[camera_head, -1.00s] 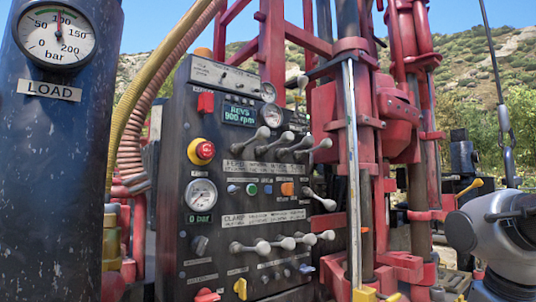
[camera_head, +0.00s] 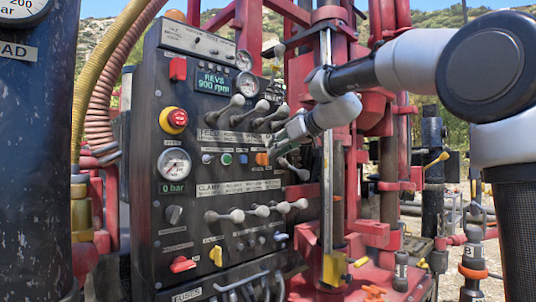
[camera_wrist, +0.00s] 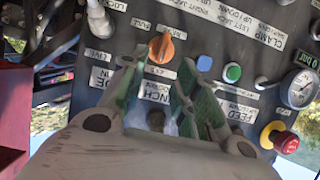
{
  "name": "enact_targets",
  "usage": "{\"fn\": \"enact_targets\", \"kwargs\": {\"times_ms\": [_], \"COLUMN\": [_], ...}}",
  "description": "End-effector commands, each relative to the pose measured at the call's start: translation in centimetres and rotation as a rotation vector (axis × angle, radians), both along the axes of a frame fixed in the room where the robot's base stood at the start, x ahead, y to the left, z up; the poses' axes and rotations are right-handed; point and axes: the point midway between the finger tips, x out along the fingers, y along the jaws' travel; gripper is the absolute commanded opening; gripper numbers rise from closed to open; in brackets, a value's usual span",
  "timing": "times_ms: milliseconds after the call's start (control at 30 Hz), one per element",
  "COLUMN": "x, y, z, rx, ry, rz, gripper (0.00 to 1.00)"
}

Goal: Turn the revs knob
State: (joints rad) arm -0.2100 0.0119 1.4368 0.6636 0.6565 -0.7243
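An orange knob (camera_head: 262,159) sits on the dark control panel, at the right end of a row of small buttons. In the head view my gripper (camera_head: 275,148) reaches the panel from the right, close to the knob; contact cannot be told. The revs display (camera_head: 212,82) reads 900 rpm.
Levers with pale ball ends stand above (camera_head: 262,106) and below (camera_head: 261,211) the knob. A blue button (camera_wrist: 204,63) and a green button (camera_wrist: 232,73) are beside it. A red emergency stop (camera_head: 174,120) is further left. A red mast (camera_head: 330,120) stands at the panel's right.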

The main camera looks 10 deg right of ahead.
Motion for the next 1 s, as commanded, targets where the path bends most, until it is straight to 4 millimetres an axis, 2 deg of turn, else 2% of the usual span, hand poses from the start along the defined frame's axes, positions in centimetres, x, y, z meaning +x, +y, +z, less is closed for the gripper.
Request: {"fn": "enact_targets", "kwargs": {"times_ms": [100,300,633,667,833,1000], "x": [1.6,3.5,3.9,3.9,3.9,3.9], "y": [1.2,2.5,2.8,2.8,2.8,2.8], "z": [-0.9,-1.9,-2.0,-2.0,-2.0,-2.1], "rx": [0.0,0.001,0.001,0.001,0.001,0.0], "ry": [0.003,0.003,0.002,0.002,0.002,0.003], "rz": [0.001,0.0,-0.001,-0.001,-0.001,-0.001], "gripper": [0.31,0.31,0.31,0.29,0.0,0.0]}}
